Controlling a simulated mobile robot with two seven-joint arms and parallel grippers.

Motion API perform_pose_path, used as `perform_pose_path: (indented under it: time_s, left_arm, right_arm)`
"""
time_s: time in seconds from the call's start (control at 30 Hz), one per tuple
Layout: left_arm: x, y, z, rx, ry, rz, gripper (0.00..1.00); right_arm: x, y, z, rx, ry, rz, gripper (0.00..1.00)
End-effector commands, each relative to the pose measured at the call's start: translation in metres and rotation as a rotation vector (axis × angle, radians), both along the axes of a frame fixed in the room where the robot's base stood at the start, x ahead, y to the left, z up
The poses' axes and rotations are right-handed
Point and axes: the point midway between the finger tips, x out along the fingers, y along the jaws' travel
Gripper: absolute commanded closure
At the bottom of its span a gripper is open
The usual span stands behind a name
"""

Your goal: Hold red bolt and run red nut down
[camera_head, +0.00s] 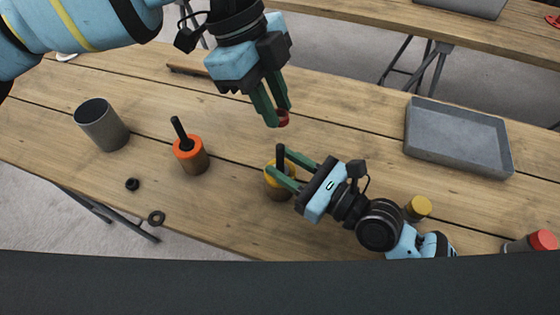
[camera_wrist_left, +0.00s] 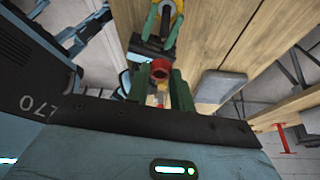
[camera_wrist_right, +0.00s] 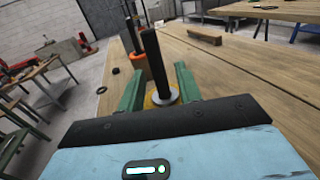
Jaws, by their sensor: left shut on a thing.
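My left gripper (camera_head: 275,105) is shut on a red nut (camera_head: 283,118) above the table; the nut also shows between its green fingers in the left wrist view (camera_wrist_left: 160,68). A dark upright bolt (camera_head: 281,155) stands in a yellow-collared cylinder (camera_head: 279,190), below and beside the nut. My right gripper (camera_head: 294,170) is open, its fingers on either side of this bolt, with gaps in the right wrist view (camera_wrist_right: 152,65). A second dark bolt (camera_head: 179,130) stands tilted in the picture in an orange-collared cylinder (camera_head: 195,160). No bolt looks red.
A grey cup (camera_head: 105,128) stands at left. A dark nut (camera_head: 132,184) and a ring (camera_head: 156,218) lie near the front edge. A grey tray (camera_head: 458,137) is at right. A yellow-topped piece (camera_head: 418,208) and a red-topped piece (camera_head: 542,241) stand right of my right gripper.

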Motion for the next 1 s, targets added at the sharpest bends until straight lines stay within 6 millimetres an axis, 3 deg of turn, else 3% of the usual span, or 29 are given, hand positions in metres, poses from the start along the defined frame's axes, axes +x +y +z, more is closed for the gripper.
perform_pose_path:
  time_s: [0.2,0.5,0.8,1.0]
  left_arm:
    - [0.0,0.0,0.0001,0.0,0.0,0.0,0.99]
    - [0.0,0.0,0.0001,0.0,0.0,0.0,0.99]
    - [0.0,0.0,0.0001,0.0,0.0,0.0,0.99]
    - [0.0,0.0,0.0001,0.0,0.0,0.0,0.99]
  right_arm:
    - [0.0085,0.0119,0.0006,0.001,0.0,0.0,0.66]
    - [0.0092,0.013,0.0001,0.0,0.0,0.0,0.66]
    - [0.009,0.0129,0.0002,0.0,0.0,0.0,1.0]
    - [0.0089,0.0128,0.0001,0.0,0.0,0.0,1.0]
